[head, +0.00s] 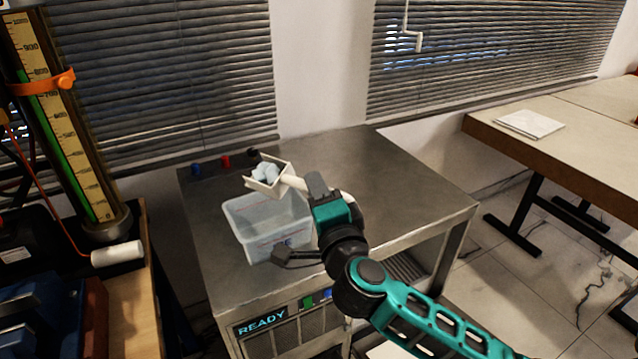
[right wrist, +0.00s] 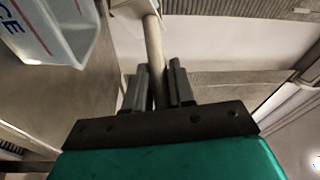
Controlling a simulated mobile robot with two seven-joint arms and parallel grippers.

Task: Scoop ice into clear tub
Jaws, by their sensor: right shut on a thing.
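The clear tub (head: 262,232), marked with red lines and dark lettering, stands on the steel cabinet top (head: 370,168). Its right side is partly hidden by my arm. My right gripper (head: 322,192) is shut on the handle of a white scoop (head: 268,178). The scoop head is above the tub's back rim and holds several pale ice lumps (head: 265,173). In the right wrist view, the gripper (right wrist: 158,88) has the pale handle between its fingers, and part of the tub (right wrist: 60,30) shows at upper left. My left gripper is not in view.
Red, blue and black knobs (head: 225,161) sit at the cabinet's back left. A tall gauge column (head: 62,120) stands at left beside a bench with a white cylinder (head: 118,253). A wooden table (head: 590,125) with papers is at right. The cabinet top's back right is clear.

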